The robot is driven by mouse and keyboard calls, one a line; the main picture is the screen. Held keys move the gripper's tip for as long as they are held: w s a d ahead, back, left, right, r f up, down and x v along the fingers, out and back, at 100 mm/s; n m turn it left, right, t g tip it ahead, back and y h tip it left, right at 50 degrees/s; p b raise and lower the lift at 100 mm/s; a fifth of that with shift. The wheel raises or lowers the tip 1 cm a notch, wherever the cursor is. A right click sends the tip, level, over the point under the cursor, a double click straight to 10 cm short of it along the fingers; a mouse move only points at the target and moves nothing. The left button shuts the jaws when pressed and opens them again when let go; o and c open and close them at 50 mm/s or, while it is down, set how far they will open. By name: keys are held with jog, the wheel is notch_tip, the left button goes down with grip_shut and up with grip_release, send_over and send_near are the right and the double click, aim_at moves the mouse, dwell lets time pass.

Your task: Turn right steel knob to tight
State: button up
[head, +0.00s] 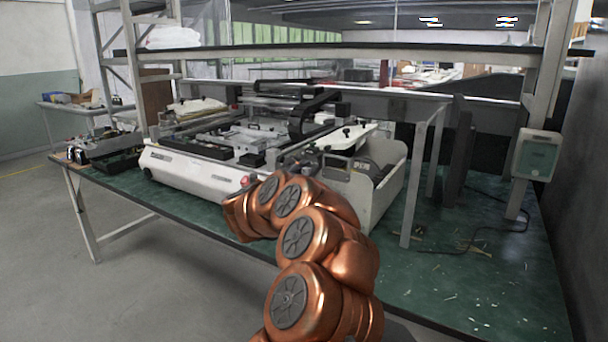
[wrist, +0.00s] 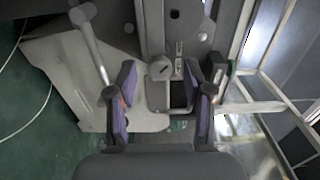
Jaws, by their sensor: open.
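A round grey steel knob (wrist: 160,68) with a slot-like mark shows in the wrist view, on the machine's dark metal part. My gripper (wrist: 158,80) is open, with one purple-padded finger on each side of the knob in the picture. Gaps show between the knob and both pads, and nothing is held. The height of the fingers above the knob is hard to tell. In the head view the white machine (head: 197,174) stands on the green table (head: 470,270). My copper arm covers its front right part, so the knob and gripper cannot be made out there.
A grey upright frame (head: 408,190) stands right of the machine, and a shelf (head: 400,52) spans above. A green-and-white box (head: 537,155) hangs on the right post. A dark device (head: 110,150) sits at the table's left end. The table's front right is mostly clear, with scattered scraps.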

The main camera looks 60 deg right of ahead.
jog(key=shift+d, duration=0.45)
jog(key=shift+w, duration=0.1)
grip_shut()
